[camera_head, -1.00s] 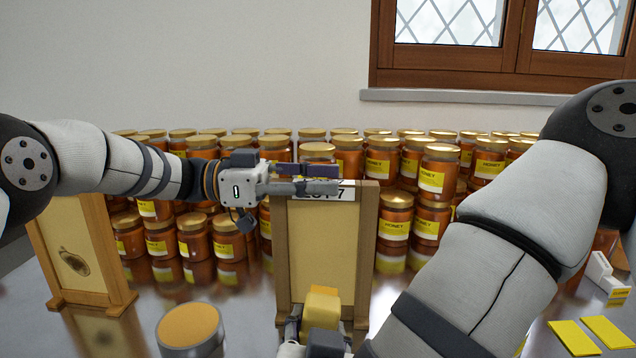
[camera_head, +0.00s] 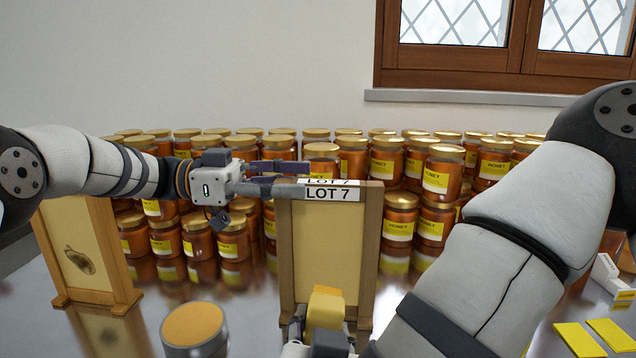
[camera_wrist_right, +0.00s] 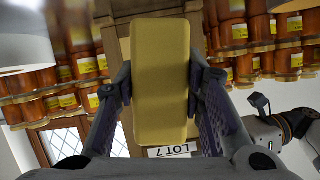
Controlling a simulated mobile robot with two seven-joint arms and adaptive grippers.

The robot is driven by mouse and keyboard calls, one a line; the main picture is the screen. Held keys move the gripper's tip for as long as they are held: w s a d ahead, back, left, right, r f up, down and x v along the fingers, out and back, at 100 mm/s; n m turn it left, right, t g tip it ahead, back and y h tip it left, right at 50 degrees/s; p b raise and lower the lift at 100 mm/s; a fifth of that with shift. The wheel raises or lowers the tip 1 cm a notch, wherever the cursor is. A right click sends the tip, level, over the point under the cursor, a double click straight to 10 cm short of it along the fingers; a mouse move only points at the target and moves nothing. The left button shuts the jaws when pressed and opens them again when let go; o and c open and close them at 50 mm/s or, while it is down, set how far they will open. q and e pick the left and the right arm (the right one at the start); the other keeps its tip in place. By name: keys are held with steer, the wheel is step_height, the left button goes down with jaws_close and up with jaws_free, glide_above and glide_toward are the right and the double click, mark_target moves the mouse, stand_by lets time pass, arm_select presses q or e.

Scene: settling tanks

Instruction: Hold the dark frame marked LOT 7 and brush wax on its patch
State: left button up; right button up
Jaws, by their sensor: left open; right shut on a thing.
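The dark frame (camera_head: 366,240) marked LOT 7 stands upright in the middle of the head view, with a pale panel and a white label (camera_head: 333,193) on its top bar. The label also shows in the right wrist view (camera_wrist_right: 172,151). My left gripper (camera_head: 292,178) is open at the frame's top left corner, its fingers pointing right; whether they touch it is unclear. My right gripper (camera_head: 318,335) is shut on a yellow block (camera_wrist_right: 160,70) in front of the frame's lower part. The block's far end and any bristles are hidden. I cannot make out the patch.
A lighter frame (camera_head: 103,250) with a dark oval mark stands at the left. A round tin (camera_head: 193,328) with an amber top sits at the front. Stacked honey jars (camera_head: 435,180) line the back. Yellow cards (camera_head: 580,338) lie at the right. My right arm covers much of the right side.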

mark_target(324, 198)
arm_select(q)
steer(key=shift+a, duration=1.25)
steer(key=d, duration=0.2)
steer(key=d+f, duration=0.1)
steer(key=d, duration=0.4)
steer(key=shift+s+d+f, duration=0.2)
steer(key=shift+d+f, duration=0.05)
steer(key=shift+d, duration=0.05)
jaws_close()
